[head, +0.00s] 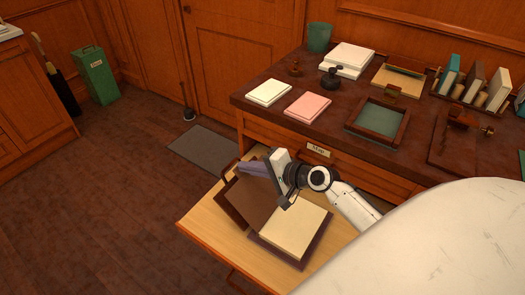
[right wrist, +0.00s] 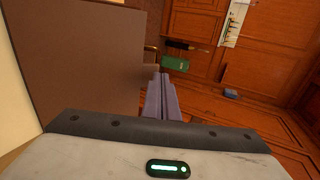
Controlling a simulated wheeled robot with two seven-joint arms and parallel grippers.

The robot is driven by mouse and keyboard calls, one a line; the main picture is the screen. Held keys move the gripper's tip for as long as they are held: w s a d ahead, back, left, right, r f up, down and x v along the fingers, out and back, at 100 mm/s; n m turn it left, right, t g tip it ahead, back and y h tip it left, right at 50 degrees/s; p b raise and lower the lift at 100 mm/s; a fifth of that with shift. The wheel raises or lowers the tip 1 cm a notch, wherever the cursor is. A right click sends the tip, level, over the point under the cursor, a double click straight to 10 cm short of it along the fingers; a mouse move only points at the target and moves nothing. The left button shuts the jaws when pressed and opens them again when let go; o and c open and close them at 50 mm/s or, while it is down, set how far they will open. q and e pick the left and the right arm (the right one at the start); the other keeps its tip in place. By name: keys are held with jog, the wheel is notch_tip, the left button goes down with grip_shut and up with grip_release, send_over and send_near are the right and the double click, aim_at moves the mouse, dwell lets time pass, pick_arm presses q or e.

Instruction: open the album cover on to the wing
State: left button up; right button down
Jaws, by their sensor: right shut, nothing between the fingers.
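The album lies on the pale wooden wing (head: 205,222), its cream page block (head: 292,228) facing up on the right. Its brown cover (head: 250,200) is swung out to the left of the pages. In the right wrist view the shut fingers (right wrist: 162,98) are beside the edge of the brown cover (right wrist: 85,65); contact is unclear. My left gripper is not in view.
A dark desk top (head: 255,115) behind the wing carries a white pad (head: 269,92), a pink pad (head: 307,106), a green-lined tray (head: 378,120) and upright books (head: 474,83). A grey mat (head: 203,146) and green bin (head: 94,76) are on the floor. A pale rounded surface fills the lower right.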

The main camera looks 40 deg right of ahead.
aim_at(255, 187)
jog(key=s+d+r+p, duration=0.2)
jog(key=s+r+p, duration=0.1)
jog(key=s+r, duration=0.5)
jog(key=shift+s+d+r, duration=0.3)
jog(key=shift+d+r, duration=0.1)
jog(key=shift+r, duration=0.5)
jog(key=s+a+f+n+g+h, duration=0.1)
jog(key=s+a+f+n+g, duration=0.3)
jog(key=s+a+f+n, duration=1.2)
notch_tip(255, 187, down, 4)
jog(key=shift+s+a+f+h, duration=0.1)
jog(key=shift+s+a+h, duration=0.2)
jog(key=shift+s+a, duration=0.4)
jog(key=shift+w, duration=0.1)
